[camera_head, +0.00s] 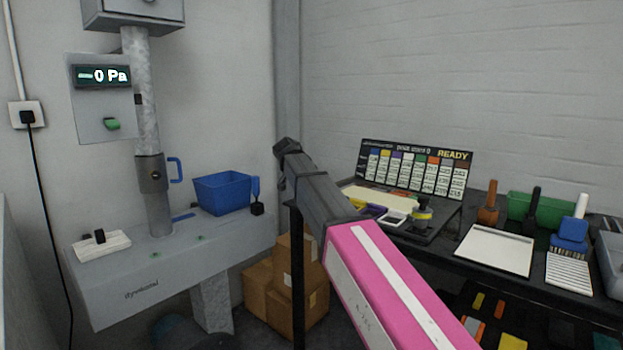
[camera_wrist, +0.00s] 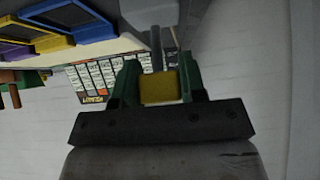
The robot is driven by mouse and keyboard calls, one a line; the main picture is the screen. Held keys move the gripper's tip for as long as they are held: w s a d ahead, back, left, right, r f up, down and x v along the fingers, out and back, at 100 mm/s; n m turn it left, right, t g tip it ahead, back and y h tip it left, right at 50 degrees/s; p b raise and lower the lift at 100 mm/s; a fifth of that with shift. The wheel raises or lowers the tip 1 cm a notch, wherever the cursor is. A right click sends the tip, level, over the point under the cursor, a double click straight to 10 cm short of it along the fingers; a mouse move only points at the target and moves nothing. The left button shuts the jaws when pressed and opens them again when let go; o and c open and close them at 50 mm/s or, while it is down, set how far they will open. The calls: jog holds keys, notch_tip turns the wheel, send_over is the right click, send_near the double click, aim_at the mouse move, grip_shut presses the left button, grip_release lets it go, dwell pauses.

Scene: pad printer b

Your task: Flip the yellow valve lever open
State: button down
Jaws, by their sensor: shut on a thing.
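In the wrist view, my gripper (camera_wrist: 158,68) has its two green fingers on either side of a yellow block-like piece (camera_wrist: 160,88), which I take to be the yellow valve lever. The fingers are shut on it. A grey upright part (camera_wrist: 157,45) shows just beyond the fingertips; I cannot tell how the yellow piece joins it. In the head view, my arm crosses the middle, and neither the gripper nor the held yellow piece can be made out there.
A display board (camera_head: 415,168) reading READY stands on the dark bench at right. A green bin (camera_head: 533,208) and a white sheet (camera_head: 495,249) are on the bench. At left, a blue bin (camera_head: 222,193) sits on a grey unit; cardboard boxes (camera_head: 272,304) stand below.

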jog(key=shift+s+a+t+h, duration=0.15)
jog(key=shift+t+h, duration=0.15)
jog(key=shift+t, duration=0.1)
dwell(0.3)
jog(key=c, duration=0.7)
grip_release()
jog(key=v, duration=1)
jog(key=shift+s+a+r, duration=0.1)
jog(key=shift+s+a, duration=0.1)
jog(key=shift+s, duration=0.15)
jog(key=shift+s+a, duration=0.1)
